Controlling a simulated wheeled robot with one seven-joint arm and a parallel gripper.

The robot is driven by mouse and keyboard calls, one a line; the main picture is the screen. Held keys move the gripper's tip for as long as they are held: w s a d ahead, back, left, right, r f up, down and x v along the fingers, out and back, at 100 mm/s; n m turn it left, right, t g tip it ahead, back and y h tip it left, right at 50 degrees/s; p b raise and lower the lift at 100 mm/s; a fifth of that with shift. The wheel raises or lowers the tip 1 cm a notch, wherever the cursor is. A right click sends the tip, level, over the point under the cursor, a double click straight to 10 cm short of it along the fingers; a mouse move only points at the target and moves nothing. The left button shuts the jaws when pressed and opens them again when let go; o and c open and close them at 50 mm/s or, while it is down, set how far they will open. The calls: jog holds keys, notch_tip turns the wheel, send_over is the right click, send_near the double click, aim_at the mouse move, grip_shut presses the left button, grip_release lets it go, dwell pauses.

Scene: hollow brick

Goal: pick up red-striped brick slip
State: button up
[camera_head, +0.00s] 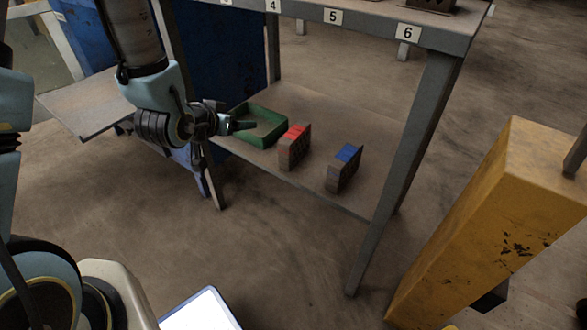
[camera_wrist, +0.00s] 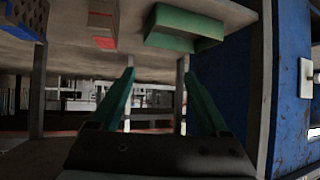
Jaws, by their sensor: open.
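The red-striped brick slip (camera_head: 294,151) stands on the lower shelf of the table in the head view, just right of a green tray. It also shows in the wrist view (camera_wrist: 103,22) at the top, appearing upside down, with a red stripe. My gripper (camera_head: 243,127) is to the left of the brick, beside and over the tray's left part, apart from the brick. In the wrist view its two green fingers (camera_wrist: 158,76) are spread apart with nothing between them.
The green tray (camera_head: 268,139) lies between my gripper and the brick. A blue-striped brick (camera_head: 343,169) stands further right on the shelf (camera_head: 350,120). The numbered tabletop (camera_head: 300,10) is above, with legs at the corners. A yellow post (camera_head: 480,220) stands at right.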

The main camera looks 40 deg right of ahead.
aim_at(288, 139)
jog(key=s+d+f+h+b, duration=0.1)
jog(key=s+d+f, duration=0.1)
jog(key=s+d+f+m+g+h+b, duration=0.1)
jog(key=s+d+f+b, duration=0.1)
jog(key=s+d+f+m+h+b, duration=0.1)
jog(key=s+d+f, duration=0.1)
jog(key=shift+s, duration=0.4)
jog(key=b+x, duration=0.2)
jog(key=b, duration=0.1)
jog(key=shift+d+f+b, duration=0.15)
jog(key=shift+d+b, duration=0.05)
jog(key=shift+b, duration=0.1)
jog(key=shift+x, duration=1.25)
jog(key=x, duration=0.2)
jog(key=b+x, duration=0.1)
jog(key=x, duration=0.1)
jog(key=shift+d+f+b, duration=0.25)
jog(key=shift+f+b, duration=0.05)
jog(key=shift+f, duration=0.15)
jog(key=shift+w+d, duration=0.1)
jog(key=shift+d, duration=0.25)
grip_shut()
